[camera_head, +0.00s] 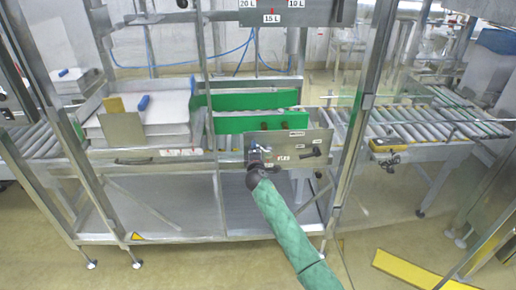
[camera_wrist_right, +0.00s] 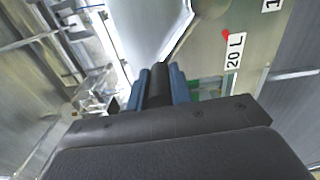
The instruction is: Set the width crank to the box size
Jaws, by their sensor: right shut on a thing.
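A grey metal panel (camera_head: 322,140) is on the front of the machine, with small white labels too small to read. My right gripper (camera_head: 258,157) is at its left part. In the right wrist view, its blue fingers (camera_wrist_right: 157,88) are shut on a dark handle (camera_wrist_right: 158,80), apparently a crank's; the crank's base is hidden. A second black crank handle (camera_head: 312,153) is on the panel's right and untouched. An overhead sign (camera_head: 285,12) reads 20 L, 15 L and 10 L, with a red mark at 15 L. My left gripper is not in view.
Green guide walls (camera_head: 262,122) stand behind the panel. A tray of white sheets (camera_head: 145,118) is at left, with a blue and a yellow item on it. A roller conveyor (camera_head: 410,122) runs right. Steel posts (camera_head: 358,120) flank the panel. A red mark beside a 20 L label (camera_wrist_right: 234,52) shows in the wrist view.

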